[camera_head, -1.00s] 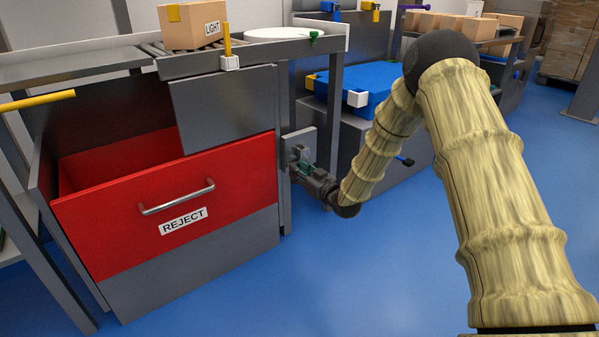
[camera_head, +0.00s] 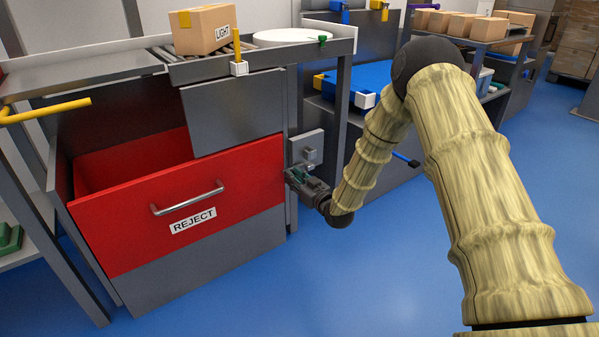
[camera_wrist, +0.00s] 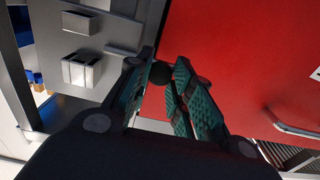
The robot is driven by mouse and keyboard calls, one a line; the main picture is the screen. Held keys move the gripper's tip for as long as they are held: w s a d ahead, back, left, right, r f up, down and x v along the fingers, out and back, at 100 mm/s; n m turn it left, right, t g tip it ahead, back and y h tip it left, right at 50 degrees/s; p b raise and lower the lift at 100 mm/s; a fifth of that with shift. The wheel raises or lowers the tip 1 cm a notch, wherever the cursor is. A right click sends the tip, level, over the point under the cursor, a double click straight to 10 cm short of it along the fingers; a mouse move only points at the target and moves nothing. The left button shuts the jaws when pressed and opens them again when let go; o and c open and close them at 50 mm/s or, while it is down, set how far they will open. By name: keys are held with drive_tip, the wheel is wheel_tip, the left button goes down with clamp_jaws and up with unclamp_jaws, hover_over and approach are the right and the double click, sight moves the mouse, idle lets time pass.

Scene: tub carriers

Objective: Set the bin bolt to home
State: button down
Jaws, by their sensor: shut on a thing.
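The bin is a red box labelled REJECT (camera_head: 240,182), and it stands open at the top in the head view. A grey plate (camera_head: 305,147) with small metal brackets is fixed at its right edge; the brackets (camera_wrist: 80,69) show at upper left in the wrist view. My gripper (camera_head: 291,175) is just below and left of the plate, at the red front's right edge. In the wrist view, its green-padded fingers are shut on the dark round bolt knob (camera_wrist: 160,73), in front of the red panel. The bolt's rod is mostly hidden.
A LIGHT box (camera_head: 204,32) sits on the rollers above the bin. A yellow handle (camera_head: 45,110) juts out at left. A blue tub (camera_head: 372,80) is behind my arm. The blue floor in front is clear.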

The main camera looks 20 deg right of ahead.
drive_tip(key=shift+s+a+f, duration=0.1)
drive_tip(key=shift+a, duration=0.15)
drive_tip(key=c, duration=1.2)
unclamp_jaws()
drive_tip(key=shift+a, duration=0.1)
drive_tip(key=shift+c, duration=0.2)
drive_tip(key=shift+d, duration=0.2)
drive_tip(key=shift+s, duration=0.1)
drive_tip(key=v, duration=1.1)
drive_tip(key=shift+s+d, duration=0.15)
drive_tip(key=shift+s, duration=0.25)
